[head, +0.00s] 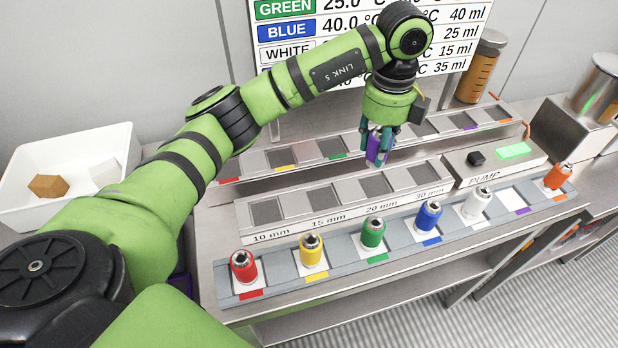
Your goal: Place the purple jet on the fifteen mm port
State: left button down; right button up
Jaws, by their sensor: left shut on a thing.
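My left gripper (378,147) is shut on the purple jet (374,146), in the head view. It holds the jet over the back part of the bench, above and behind the row of ports. The fifteen mm port (310,200) is an empty dark square on the raised grey block, second from the left, with "15 mm" printed in front. The jet is apart from this port, up and to the right of it. The gripper's fingers partly cover the jet. My right gripper is not in view.
The ports at 10 mm (266,211), 20 mm (376,186) and 30 mm (425,175) look empty. Red (243,266), yellow (311,250), green (373,234), blue (428,216), white (477,203) and orange (558,176) jets stand in the front rack. The pump box (494,163) is at right.

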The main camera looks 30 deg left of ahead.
pick_arm(q)
jog(key=s+a+f+p, duration=0.1)
jog(key=s+a+f, duration=0.1)
jog(key=s+a+f+p, duration=0.1)
jog(key=s+a, duration=0.1)
jog(key=a, duration=0.1)
jog(key=s+a+f+p, duration=0.1)
jog(key=s+a+f, duration=0.1)
jog(key=shift+a+f, duration=0.3)
jog(key=shift+a, duration=0.05)
jog(key=shift+s+f, duration=0.15)
jog(key=shift+f, duration=0.05)
jog(key=shift+f+p, duration=0.35)
jog(key=shift+p, duration=0.05)
notch_tip(320, 180, down, 2)
jog(key=shift+f+p, duration=0.2)
jog(key=shift+p, duration=0.35)
jog(key=shift+a+f, duration=0.1)
jog(key=shift+f, duration=0.35)
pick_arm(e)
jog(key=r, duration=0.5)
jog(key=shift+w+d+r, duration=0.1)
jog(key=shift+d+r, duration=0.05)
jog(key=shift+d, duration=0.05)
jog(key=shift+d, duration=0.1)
